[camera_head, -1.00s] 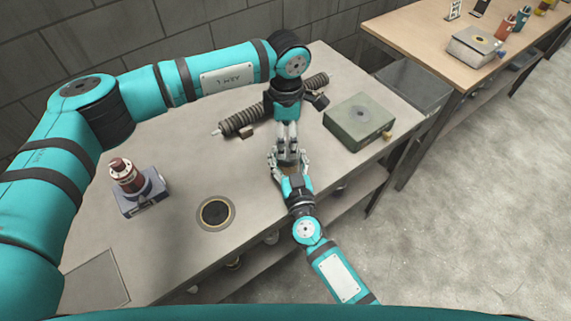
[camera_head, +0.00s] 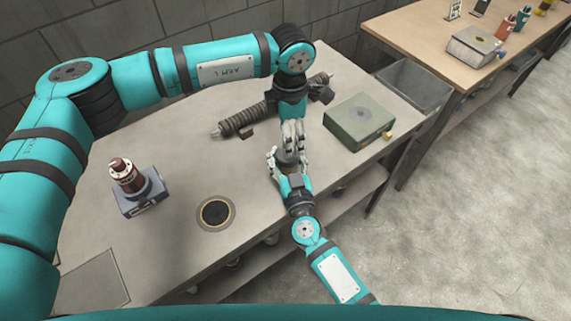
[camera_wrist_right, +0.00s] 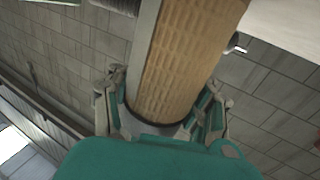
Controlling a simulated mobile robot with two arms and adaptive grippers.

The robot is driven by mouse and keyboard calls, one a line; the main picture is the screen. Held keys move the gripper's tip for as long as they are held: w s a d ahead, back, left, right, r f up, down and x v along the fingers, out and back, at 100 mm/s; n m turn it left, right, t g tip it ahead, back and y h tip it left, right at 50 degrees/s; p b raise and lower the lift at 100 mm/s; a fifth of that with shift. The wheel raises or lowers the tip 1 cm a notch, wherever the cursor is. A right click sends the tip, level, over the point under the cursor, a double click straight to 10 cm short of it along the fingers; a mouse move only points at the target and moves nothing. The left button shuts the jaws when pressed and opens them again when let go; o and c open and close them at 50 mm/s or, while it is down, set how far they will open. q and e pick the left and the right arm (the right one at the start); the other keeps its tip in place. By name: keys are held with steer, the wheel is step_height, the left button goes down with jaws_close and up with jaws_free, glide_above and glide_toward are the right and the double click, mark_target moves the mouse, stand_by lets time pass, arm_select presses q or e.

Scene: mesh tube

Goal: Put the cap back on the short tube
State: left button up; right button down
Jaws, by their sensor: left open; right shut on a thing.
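A tan cylinder with a woven pattern, which looks like the short tube (camera_wrist_right: 188,62), stands between the fingers of my right gripper in the right wrist view. It has a grey strip along one side and a dark ring at its near end. My left gripper (camera_head: 294,147) is open, pointing down right above the right gripper. I cannot make out the cap for certain.
A green box (camera_head: 358,121) stands right. A blue-grey stand with a red-brown part (camera_head: 128,176) and a round black-centred ring (camera_head: 215,213) are left.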

arm_select(q)
steer(key=shift+f, duration=3.2)
steer(key=shift+c, duration=0.4)
steer(key=c, duration=0.9)
steer(key=o, duration=1.2)
steer(key=shift+r, duration=2.3)
steer(key=shift+o, duration=0.3)
steer(key=o, duration=0.4)
